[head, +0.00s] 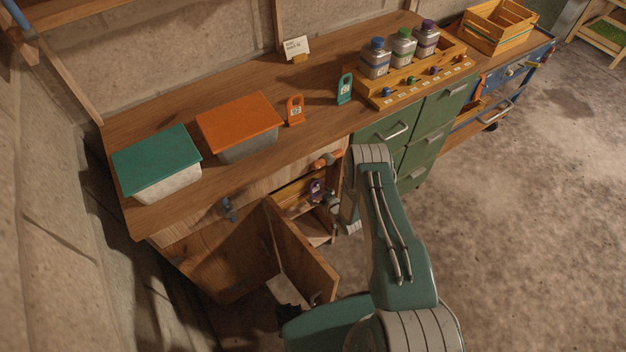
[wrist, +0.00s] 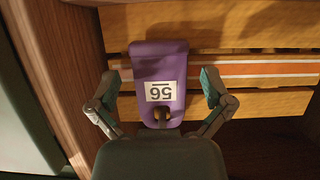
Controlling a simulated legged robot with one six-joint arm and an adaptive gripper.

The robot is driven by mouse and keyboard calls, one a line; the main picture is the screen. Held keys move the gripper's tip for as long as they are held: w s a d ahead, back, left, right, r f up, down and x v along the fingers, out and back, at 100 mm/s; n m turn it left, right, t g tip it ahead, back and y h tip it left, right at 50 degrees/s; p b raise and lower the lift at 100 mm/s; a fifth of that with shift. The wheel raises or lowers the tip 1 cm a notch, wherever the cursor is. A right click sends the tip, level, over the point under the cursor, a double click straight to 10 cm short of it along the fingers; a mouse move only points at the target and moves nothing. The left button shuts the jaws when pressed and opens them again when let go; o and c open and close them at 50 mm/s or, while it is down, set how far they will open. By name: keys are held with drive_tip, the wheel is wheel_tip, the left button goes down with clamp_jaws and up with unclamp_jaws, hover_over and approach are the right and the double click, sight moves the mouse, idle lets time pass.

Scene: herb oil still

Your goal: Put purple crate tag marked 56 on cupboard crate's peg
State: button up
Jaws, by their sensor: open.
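The purple tag (wrist: 174,65) marked 56 fills the middle of the wrist view, its number upside down there and its holed end towards my palm. It is in front of the slatted face of the yellow wooden crate (wrist: 270,98) with an orange stripe. My gripper (wrist: 160,80) is open, one finger apart from each side of the tag. In the head view the tag (head: 315,187) shows small inside the open cupboard, beside my gripper (head: 328,199). The crate's peg is not clear; I cannot tell whether it passes through the tag's hole.
The open cupboard door (head: 300,252) stands below the bench. A wooden side wall (wrist: 50,75) is close left in the wrist view. On the bench are an orange tag (head: 295,111), a teal tag (head: 344,89), lidded boxes (head: 240,125) and a rack (head: 405,85) of bottles.

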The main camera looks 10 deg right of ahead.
drive_tip(key=v, duration=1)
clamp_jaws()
idle(0.5)
drive_tip(key=shift+f, duration=0.15)
wheel_tip(320, 180, down, 2)
drive_tip(key=shift+d, duration=0.1)
idle(0.6)
drive_tip(key=shift+w+a, duration=0.55)
drive_tip(key=shift+w, duration=0.75)
drive_tip(key=shift+w+a, duration=0.55)
drive_tip(key=shift+w, duration=0.75)
drive_tip(key=shift+w+a, duration=0.55)
drive_tip(key=shift+w, duration=0.75)
idle(1.2)
